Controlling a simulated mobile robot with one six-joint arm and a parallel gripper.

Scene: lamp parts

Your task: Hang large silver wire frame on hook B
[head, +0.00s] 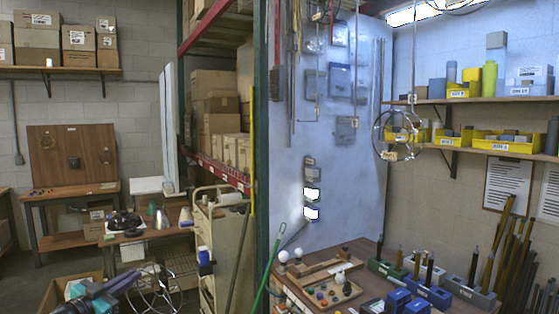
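A silver wire frame (157,291) of thin curved wires is at the bottom left, cut off by the picture's lower edge. My gripper (134,279) is right beside it at the left, with its dark end reaching the wires. The fingers are too small and dark to show whether they are closed on a wire. A second round wire frame (398,136) hangs from a thin rod at the upper right. A brown upright board (72,175) at the left carries small dark fittings; no letter B is readable on it.
A bench (75,195) stands below the board. A low table (150,233) holds a black item and cone shades. A cream cart (215,240), a green post and shelving stand in the middle. A brown worktop (360,298) with lamp parts fills the lower right. An open carton (62,292) is at lower left.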

